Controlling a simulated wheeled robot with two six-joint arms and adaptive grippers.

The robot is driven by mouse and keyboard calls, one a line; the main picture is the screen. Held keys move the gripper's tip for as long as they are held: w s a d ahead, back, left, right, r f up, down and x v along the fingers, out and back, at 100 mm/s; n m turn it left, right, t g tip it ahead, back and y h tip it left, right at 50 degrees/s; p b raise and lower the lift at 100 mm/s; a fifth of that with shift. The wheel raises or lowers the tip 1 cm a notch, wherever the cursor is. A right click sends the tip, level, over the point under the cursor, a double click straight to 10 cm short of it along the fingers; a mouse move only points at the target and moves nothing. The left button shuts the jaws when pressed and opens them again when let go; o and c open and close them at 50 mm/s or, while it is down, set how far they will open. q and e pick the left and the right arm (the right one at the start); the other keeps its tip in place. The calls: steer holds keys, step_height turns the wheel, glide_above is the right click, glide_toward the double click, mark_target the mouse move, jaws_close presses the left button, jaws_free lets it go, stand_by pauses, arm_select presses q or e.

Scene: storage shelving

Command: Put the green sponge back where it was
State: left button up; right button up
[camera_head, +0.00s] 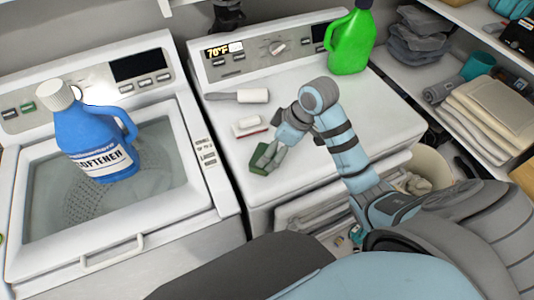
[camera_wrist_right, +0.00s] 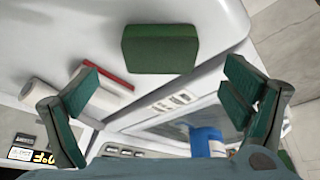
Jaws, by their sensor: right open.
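The green sponge (camera_head: 258,160) lies on the white top of the right-hand machine, near its front left edge. My right gripper (camera_head: 268,156) is right beside the sponge in the head view and partly covers it. In the right wrist view the sponge (camera_wrist_right: 160,48) sits ahead of the open fingers, centred between them, with no finger closed on it. The right gripper (camera_wrist_right: 162,92) is open and empty. My left gripper does not show in either view.
A red-and-white block (camera_head: 249,127) and a white roller (camera_head: 252,96) with a dark handle lie behind the sponge. A green jug (camera_head: 350,42) stands at the back right. A blue softener bottle (camera_head: 93,140) stands over the left machine's lid. Shelves (camera_head: 470,20) line the right.

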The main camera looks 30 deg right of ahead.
steer(key=v, duration=0.6)
